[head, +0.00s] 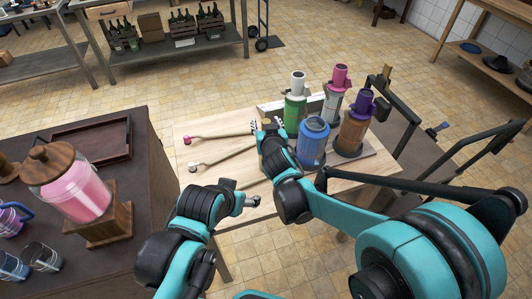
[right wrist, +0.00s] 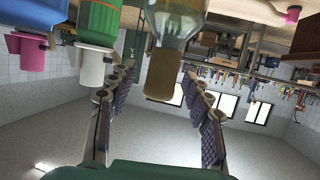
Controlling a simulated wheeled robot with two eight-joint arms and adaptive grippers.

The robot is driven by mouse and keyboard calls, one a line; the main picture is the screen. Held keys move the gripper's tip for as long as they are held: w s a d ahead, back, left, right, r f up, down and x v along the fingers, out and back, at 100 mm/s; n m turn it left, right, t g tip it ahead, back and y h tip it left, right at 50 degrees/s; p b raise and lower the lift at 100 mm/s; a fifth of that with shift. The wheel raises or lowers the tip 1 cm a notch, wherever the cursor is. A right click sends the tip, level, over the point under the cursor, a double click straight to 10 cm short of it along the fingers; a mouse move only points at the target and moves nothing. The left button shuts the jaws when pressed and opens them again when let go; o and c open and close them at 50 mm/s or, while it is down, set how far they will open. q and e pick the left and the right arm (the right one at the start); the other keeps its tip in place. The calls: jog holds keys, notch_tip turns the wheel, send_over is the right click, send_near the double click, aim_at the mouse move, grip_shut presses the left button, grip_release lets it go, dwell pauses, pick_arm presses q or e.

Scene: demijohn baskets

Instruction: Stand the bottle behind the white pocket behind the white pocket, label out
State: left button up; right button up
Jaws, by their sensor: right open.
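A bottle with a clear, olive-tinted body and brown neck (right wrist: 165,70) shows in the right wrist view, which is upside down. Its neck lines up between the fingers of my right gripper (right wrist: 160,105), with a gap on each side. That gripper is open; in the head view (head: 267,125) it is over the table, left of the green container, and I cannot make out the bottle there. No label can be made out. A white pocket-like piece (head: 297,82) tops the green container (head: 294,111); it also shows in the right wrist view (right wrist: 94,66). My left gripper (head: 250,201) is over the table's front left.
On the wooden table (head: 220,122), a blue container (head: 313,143), a pink-topped one (head: 334,105) and a purple-topped brown one (head: 354,132) stand close right. A dark cabinet (head: 150,215) with a pink jar (head: 77,195) is at the left.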

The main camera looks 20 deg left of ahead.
jog(key=shift+s+r, duration=0.1)
jog(key=shift+r, duration=0.05)
jog(key=shift+c, duration=0.9)
grip_shut()
